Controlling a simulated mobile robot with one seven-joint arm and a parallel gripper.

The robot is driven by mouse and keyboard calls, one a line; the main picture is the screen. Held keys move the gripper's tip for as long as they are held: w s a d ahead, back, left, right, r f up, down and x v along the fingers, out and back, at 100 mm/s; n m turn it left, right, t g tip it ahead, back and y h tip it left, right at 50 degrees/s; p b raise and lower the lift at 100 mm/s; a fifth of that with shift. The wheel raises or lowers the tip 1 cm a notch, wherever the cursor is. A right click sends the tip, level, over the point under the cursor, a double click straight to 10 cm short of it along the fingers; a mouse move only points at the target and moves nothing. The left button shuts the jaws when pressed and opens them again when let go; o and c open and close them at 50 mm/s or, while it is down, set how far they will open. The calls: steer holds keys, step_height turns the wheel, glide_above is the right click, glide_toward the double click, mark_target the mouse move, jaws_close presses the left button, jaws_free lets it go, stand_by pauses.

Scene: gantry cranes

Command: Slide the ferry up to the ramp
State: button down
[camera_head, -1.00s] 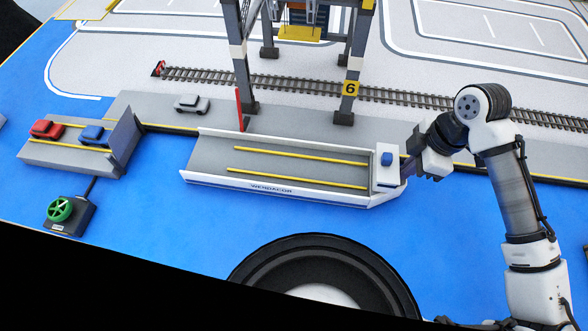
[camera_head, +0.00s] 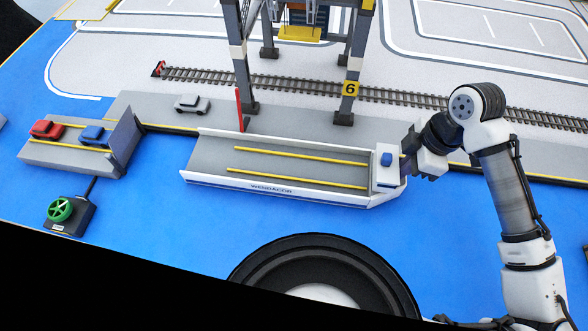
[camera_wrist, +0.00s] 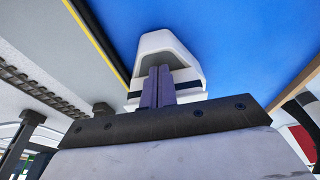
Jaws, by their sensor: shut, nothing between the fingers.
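The ferry (camera_head: 320,195) is a white, open-decked boat with a grey deck, yellow lines and a white cabin with a blue top at its right end. It floats beside the quay, its left end apart from the ramp. The ramp (camera_head: 124,140) is a grey flap standing raised at the right end of the left dock. My gripper (camera_head: 404,168) is shut and empty at the ferry's right end. In the wrist view its purple fingers (camera_wrist: 157,86) point at the ferry's white end (camera_wrist: 163,42) and overlap it; whether they touch cannot be told.
Blue water lies open between ferry and ramp. The left dock (camera_head: 58,160) carries a red car (camera_head: 46,129) and a blue car (camera_head: 93,134). A green handwheel box (camera_head: 68,213) stands in front. The quay (camera_head: 160,118) holds a silver car (camera_head: 191,104); crane legs (camera_head: 345,100) rise behind the ferry.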

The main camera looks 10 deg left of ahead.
steer(key=shift+s+a+p, duration=0.15)
steer(key=shift+a+p, duration=0.3)
steer(key=shift+a, duration=3.55)
steer(key=shift+s+a+p, duration=0.15)
steer(key=shift+a+p, duration=0.25)
steer(key=shift+a, duration=3.6)
steer(key=shift+d, duration=0.1)
steer(key=shift+d+r, duration=0.2)
steer(key=shift+d, duration=0.35)
steer(key=a+p+v, duration=0.2)
steer(key=p+v, duration=0.5)
steer(key=v, duration=0.2)
steer(key=shift+r+p, duration=0.3)
steer(key=shift+r, duration=0.35)
steer(key=shift+a, duration=0.1)
